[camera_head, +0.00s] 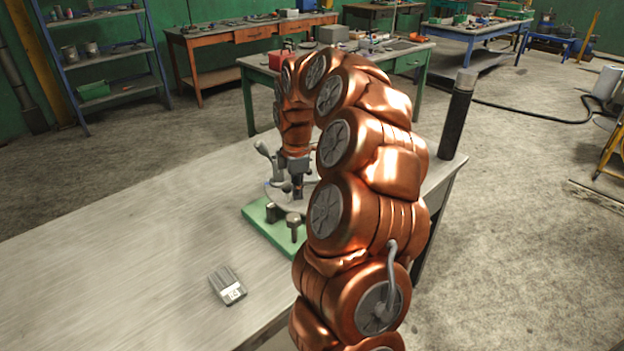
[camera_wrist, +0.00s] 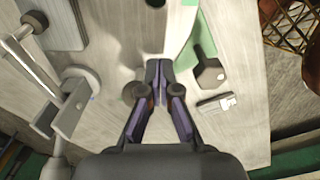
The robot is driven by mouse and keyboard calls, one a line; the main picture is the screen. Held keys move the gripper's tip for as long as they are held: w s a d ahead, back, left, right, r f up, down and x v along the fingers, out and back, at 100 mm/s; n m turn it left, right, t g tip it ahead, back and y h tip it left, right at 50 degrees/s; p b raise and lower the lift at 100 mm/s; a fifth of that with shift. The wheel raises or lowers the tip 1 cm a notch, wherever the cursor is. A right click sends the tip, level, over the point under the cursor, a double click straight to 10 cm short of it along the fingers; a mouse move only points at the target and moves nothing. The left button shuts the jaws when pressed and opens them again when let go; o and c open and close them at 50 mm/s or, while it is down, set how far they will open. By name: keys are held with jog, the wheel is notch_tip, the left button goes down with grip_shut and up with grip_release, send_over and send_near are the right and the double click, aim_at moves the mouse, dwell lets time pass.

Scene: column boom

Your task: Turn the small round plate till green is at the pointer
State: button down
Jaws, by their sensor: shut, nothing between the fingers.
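In the head view the small round plate (camera_head: 312,200) shows only as a pale, partly hidden rim above a green base (camera_head: 262,228) on the bench. My copper arm covers much of it. I cannot make out a green mark or the pointer. My gripper (camera_head: 298,190) points down over the plate, shut and empty; I cannot tell whether it touches the plate. In the wrist view the gripper (camera_wrist: 158,70) has its fingertips together. A dark round knob (camera_wrist: 133,92) lies just left of the fingers, and a dark hexagonal-headed part (camera_wrist: 209,72) lies to the right.
A grey box with a label (camera_head: 227,285) lies on the bench nearer the camera. A pale metal clamp-like part (camera_wrist: 70,115) stands left of the gripper in the wrist view. A dark upright cylinder (camera_head: 458,115) stands at the bench's right end. The bench's left side is clear.

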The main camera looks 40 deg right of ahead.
aim_at(285, 184)
jog(key=shift+w, duration=0.1)
jog(key=shift+w+a+p, duration=0.3)
jog(key=shift+w, duration=0.6)
jog(key=shift+w+a, duration=0.25)
jog(key=shift+w, duration=0.45)
jog(key=shift+p, duration=0.3)
jog(key=shift+w+p, duration=0.3)
jog(key=shift+w, duration=0.7)
jog(key=shift+w+p, duration=0.4)
jog(key=shift+w, duration=0.5)
